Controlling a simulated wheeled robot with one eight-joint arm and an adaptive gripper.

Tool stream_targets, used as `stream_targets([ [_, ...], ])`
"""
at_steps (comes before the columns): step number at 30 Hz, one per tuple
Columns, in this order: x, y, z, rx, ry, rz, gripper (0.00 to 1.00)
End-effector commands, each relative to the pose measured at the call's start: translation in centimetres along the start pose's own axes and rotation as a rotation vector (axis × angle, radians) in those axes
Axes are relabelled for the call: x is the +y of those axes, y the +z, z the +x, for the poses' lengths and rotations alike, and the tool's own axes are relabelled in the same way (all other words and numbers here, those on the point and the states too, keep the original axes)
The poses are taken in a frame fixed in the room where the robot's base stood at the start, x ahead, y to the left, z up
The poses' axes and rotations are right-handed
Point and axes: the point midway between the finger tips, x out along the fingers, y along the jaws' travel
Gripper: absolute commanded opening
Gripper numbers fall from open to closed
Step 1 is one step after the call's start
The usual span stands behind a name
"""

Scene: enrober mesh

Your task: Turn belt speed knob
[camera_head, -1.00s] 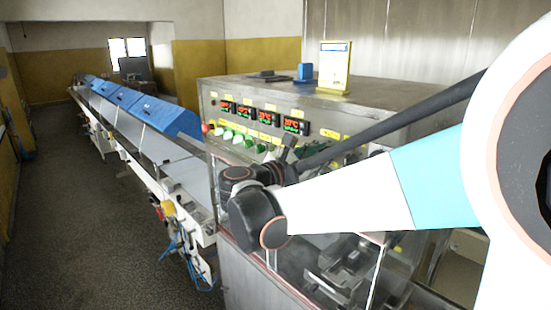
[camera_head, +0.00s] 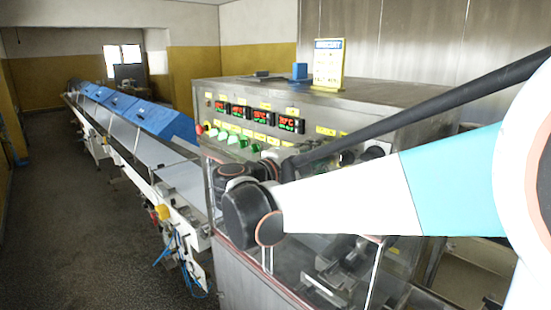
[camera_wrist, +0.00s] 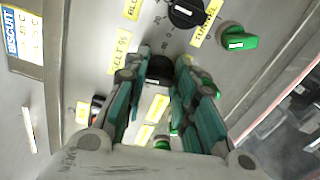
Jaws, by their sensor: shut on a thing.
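In the wrist view, a black knob (camera_wrist: 160,68) on the grey panel sits between the fingertips of my gripper (camera_wrist: 160,78). The two green-padded fingers are closed on its sides. A yellow label (camera_wrist: 120,52) beside it begins with "BELT S"; the rest is hard to read. The fingers cover much of the knob, so its pointer mark cannot be read. In the head view, my arm hides the knob and gripper in front of the control panel (camera_head: 210,112).
Another black knob (camera_wrist: 185,12) and a green switch (camera_wrist: 236,38) lie close by at the upper right in the wrist view. More switches are below the fingers. The conveyor (camera_head: 180,185) runs away to the left.

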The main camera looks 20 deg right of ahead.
Motion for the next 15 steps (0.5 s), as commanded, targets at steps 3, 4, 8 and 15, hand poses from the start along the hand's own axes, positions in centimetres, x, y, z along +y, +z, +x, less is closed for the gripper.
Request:
stream_targets([
  [3, -0.15, 0.11, -0.06, 0.001, -0.002, 0.061, 0.01],
  [4, -0.16, 0.11, -0.06, 0.001, -0.002, 0.074, 0.01],
  [8, -0.16, 0.12, -0.07, 0.001, -0.002, 0.117, 0.01],
  [15, -0.17, 0.13, -0.08, 0.001, -0.002, 0.152, 0.01],
])
